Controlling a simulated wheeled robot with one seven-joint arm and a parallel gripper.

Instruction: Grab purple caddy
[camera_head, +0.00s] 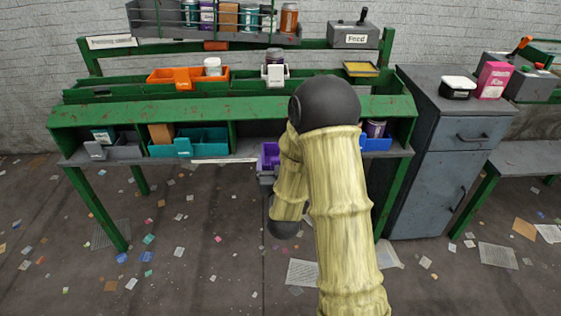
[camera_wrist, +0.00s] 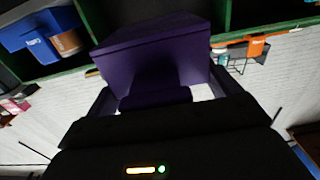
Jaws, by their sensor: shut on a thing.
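The purple caddy (camera_head: 268,156) shows at the front edge of the green bench's lower shelf, partly hidden by my arm in the head view. In the wrist view the purple caddy (camera_wrist: 155,55) fills the middle, close up. In the head view my forearm covers most of the gripper.
A teal caddy (camera_head: 203,140) sits left on the same shelf, and a blue caddy (camera_head: 377,144) sits right, behind my arm. An orange caddy (camera_head: 170,80) stands on the upper level. A grey drawer cabinet (camera_head: 440,135) is at right. Floor in front is littered with paper scraps.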

